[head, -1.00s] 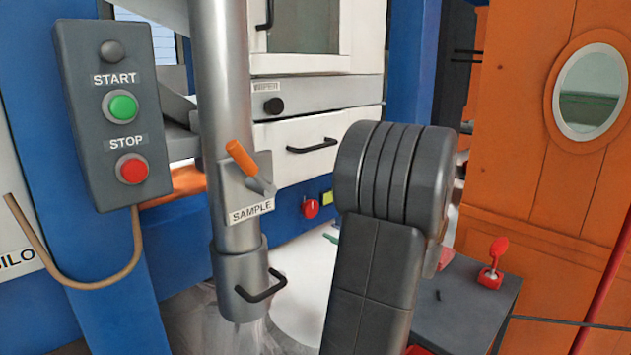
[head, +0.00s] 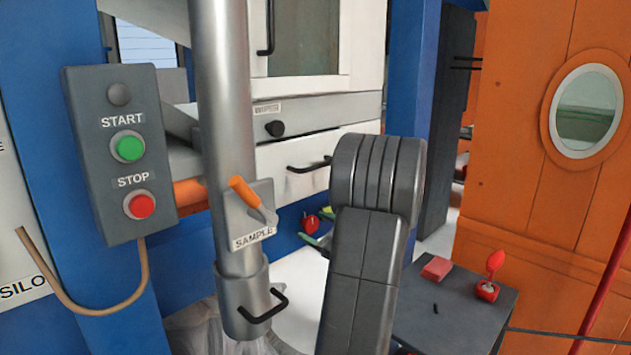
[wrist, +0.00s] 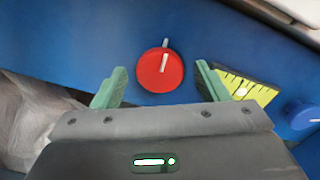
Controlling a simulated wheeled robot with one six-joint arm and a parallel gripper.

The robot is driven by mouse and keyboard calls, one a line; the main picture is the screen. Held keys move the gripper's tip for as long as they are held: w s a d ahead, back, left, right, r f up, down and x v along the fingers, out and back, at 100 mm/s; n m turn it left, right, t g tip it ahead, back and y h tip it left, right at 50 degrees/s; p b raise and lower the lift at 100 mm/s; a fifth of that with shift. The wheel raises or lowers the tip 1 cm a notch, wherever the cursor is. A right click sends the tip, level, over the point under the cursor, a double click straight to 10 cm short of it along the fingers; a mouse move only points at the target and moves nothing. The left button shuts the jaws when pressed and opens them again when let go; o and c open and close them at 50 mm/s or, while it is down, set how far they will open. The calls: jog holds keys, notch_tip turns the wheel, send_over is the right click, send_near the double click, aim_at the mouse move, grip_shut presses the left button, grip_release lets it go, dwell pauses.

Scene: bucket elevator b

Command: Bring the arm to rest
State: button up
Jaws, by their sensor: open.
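My gripper (wrist: 157,88) is open in the wrist view, with one green-tipped finger on each side of a red round knob (wrist: 160,70). The knob has a white pointer mark and sits on a blue panel. I see no finger touching the knob, and the jaws look empty. In the head view a grey link of my arm (head: 365,270) stands right of centre. The green fingertips of my gripper (head: 318,230) show just left of it, by the red knob (head: 310,222). The rest of the gripper is hidden behind the arm.
A START/STOP box (head: 120,155) hangs at left. A steel sample pipe (head: 225,110) with an orange lever (head: 244,191) stands between it and my arm. A grey table (head: 455,310) with a red joystick (head: 489,280) is at right. A yellow scale (wrist: 245,88) lies beside the knob.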

jog(key=m+p, duration=0.4)
jog(key=p, duration=0.1)
jog(key=shift+r+m, duration=0.25)
jog(key=shift+m, duration=0.15)
jog(key=v, duration=1.1)
jog(key=shift+f, duration=0.2)
jog(key=shift+a, duration=0.15)
